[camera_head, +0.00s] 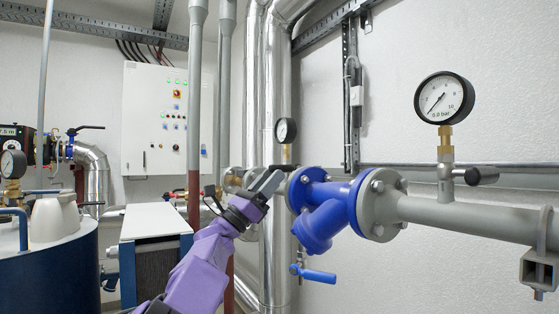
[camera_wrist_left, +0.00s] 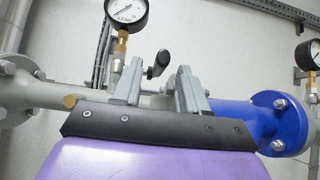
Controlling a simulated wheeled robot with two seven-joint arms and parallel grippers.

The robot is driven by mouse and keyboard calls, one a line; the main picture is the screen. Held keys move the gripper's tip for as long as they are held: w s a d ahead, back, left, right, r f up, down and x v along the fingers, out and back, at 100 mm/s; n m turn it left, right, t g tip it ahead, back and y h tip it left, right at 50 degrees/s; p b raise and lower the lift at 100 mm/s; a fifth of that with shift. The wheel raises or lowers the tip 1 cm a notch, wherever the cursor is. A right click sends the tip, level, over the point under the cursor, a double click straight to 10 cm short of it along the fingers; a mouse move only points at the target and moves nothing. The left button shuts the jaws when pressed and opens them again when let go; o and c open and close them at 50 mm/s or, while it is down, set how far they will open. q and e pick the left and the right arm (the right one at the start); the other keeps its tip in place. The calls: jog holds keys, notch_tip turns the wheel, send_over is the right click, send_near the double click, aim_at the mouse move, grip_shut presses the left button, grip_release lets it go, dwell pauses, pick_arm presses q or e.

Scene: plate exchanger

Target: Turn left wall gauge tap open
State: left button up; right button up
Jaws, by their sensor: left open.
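The left wall gauge (camera_head: 286,131) is a small round white dial with a black rim, on the pipe left of the blue strainer. It also shows in the left wrist view (camera_wrist_left: 126,10) on a brass stem. Its tap has a black-knobbed lever (camera_wrist_left: 159,63) sticking out to the right of the stem. In the head view the tap is mostly hidden near my fingertips. My left gripper (camera_head: 266,183) is open and empty in front of the tap. In the left wrist view its two grey fingers (camera_wrist_left: 158,88) stand on either side of the knob, which appears beyond them; contact cannot be told. My right gripper is not in view.
The blue strainer (camera_head: 326,206) with a blue drain handle (camera_head: 319,275) is right of my gripper. A larger gauge (camera_head: 445,98) with its own black-handled tap (camera_head: 481,176) is farther right. Vertical silver pipes (camera_head: 270,80) stand behind. A white cabinet (camera_head: 165,120) is at left.

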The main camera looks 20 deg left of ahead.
aim_at(286, 169)
pick_arm(q)
jog(key=x, duration=0.1)
jog(key=p+x, duration=0.1)
jog(key=x, duration=0.1)
jog(key=shift+s+d+r, duration=0.1)
jog(key=shift+s+r, duration=0.05)
jog(key=shift+r, duration=0.25)
jog(key=shift+w+d+r+p, duration=0.1)
jog(key=shift+w+d+p, duration=0.05)
jog(key=shift+w+p, duration=0.25)
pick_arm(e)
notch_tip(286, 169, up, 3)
pick_arm(q)
grip_shut()
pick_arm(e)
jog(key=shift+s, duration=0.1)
